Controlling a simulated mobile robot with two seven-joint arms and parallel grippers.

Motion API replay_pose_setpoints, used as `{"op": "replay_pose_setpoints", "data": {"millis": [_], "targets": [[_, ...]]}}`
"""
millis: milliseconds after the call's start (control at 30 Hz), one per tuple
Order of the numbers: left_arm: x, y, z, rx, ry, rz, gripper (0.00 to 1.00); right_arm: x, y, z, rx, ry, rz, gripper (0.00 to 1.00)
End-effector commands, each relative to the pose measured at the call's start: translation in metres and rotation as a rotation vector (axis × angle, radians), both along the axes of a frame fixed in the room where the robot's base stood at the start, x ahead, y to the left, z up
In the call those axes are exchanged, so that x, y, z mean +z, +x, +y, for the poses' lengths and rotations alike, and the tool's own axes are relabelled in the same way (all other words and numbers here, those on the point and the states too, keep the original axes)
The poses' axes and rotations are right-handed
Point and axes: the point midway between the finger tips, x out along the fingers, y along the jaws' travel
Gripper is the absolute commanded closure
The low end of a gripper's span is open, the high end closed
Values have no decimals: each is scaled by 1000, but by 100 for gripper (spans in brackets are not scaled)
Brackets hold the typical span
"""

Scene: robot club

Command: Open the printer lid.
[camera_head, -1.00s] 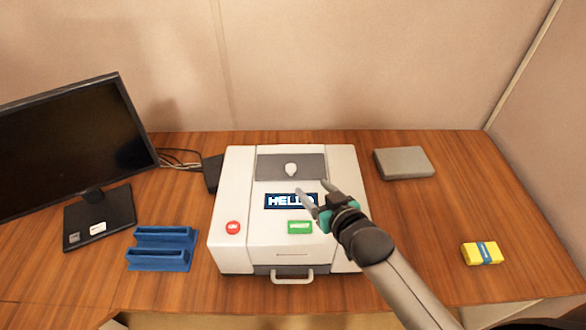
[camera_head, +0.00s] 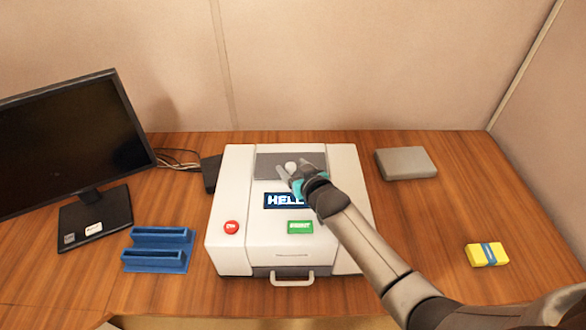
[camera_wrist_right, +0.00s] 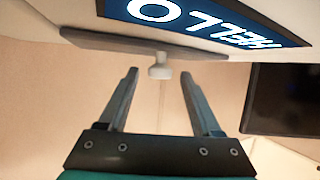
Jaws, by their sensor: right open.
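The white printer (camera_head: 238,190) stands in the middle of the desk. A grey lid panel (camera_head: 268,166) with a pale knob (camera_head: 291,166) is at its top rear; the knob also shows in the right wrist view (camera_wrist_right: 160,68). My right gripper (camera_head: 293,170) is open over the panel, its fingers on either side of the knob in the head view. In the right wrist view the knob appears beyond and between the open fingertips (camera_wrist_right: 160,75), with no visible contact. The lid panel looks closed. My left gripper is not in view.
The printer has a HELLO display (camera_head: 283,201), red button (camera_head: 231,227), green button (camera_head: 300,227) and front handle (camera_head: 292,278). A monitor (camera_head: 65,140) and blue holder (camera_head: 158,250) are left. A grey box (camera_head: 406,162) and yellow pack (camera_head: 487,254) are right.

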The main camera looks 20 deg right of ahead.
Motion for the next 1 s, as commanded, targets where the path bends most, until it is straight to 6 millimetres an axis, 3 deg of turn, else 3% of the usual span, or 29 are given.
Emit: {"op": "replay_pose_setpoints", "data": {"millis": [367, 900, 1000], "targets": [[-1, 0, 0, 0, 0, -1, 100, -1, 3, 1, 0, 0, 0, 35], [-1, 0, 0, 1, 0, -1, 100, -1, 3, 0, 0, 0, 0, 96], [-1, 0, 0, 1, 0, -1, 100, -1, 3, 0, 0, 0, 0, 100]]}}
